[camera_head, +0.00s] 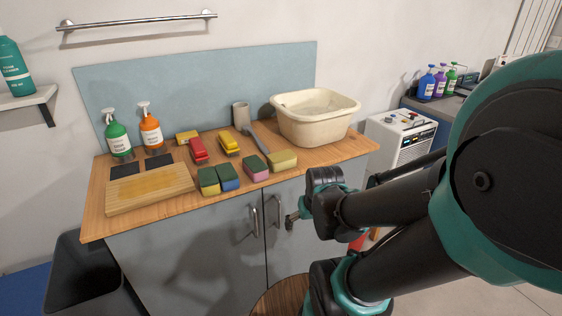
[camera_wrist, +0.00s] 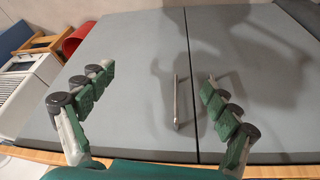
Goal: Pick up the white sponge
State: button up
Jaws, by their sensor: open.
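No plainly white sponge stands out in the head view. The palest is a cream-yellow sponge (camera_head: 283,160) lying on the wooden countertop, right of the pink-and-green sponge (camera_head: 255,168). Green-topped yellow (camera_head: 208,181) and blue (camera_head: 228,178) sponges stand side by side left of these. My gripper (camera_head: 292,217) is in front of the grey cabinet doors, lower than the sponges and apart from them. In the wrist view my gripper (camera_wrist: 158,82) is open and empty, its green-padded fingers spread wide before the cabinet doors. No sponge shows there.
The countertop (camera_head: 330,156) holds a cream basin (camera_head: 315,118), a cutting board (camera_head: 150,190), a green bottle (camera_head: 117,137), an orange bottle (camera_head: 151,131) and red (camera_head: 198,150) and yellow items. A cabinet handle (camera_wrist: 177,100) shows between my fingers. A white machine (camera_head: 402,137) stands at right.

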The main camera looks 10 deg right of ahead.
jog(key=shift+c, duration=1.1)
jog(key=w+a+r+n, duration=0.1)
jog(key=w+r+n, duration=0.2)
jog(key=r, duration=0.1)
jog(key=w+a+r+n+g+h, duration=0.1)
jog(key=w+r+n, duration=0.2)
jog(key=w+n, duration=0.1)
jog(key=w+a+r+n, duration=0.1)
jog(key=w+r+n, duration=0.2)
jog(key=w+r, duration=0.1)
jog(key=shift+w+a+r+g+h, duration=0.25)
jog(key=shift+r+g+h, duration=0.05)
jog(key=shift+r+g, duration=0.1)
jog(key=shift+c, duration=0.8)
jog(key=n+g+h, duration=0.1)
jog(key=n+h, duration=0.2)
jog(key=n, duration=0.8)
send_near(281, 155)
jog(key=shift+n, duration=0.3)
jog(key=x, duration=0.4)
jog(key=s+x, duration=0.1)
jog(key=x, duration=0.1)
jog(key=shift+d, duration=0.1)
jog(key=x, duration=0.4)
jog(key=shift+w+a, duration=0.2)
jog(key=shift+w, duration=0.2)
jog(key=shift+d+f, duration=0.25)
jog(key=shift+f, duration=0.35)
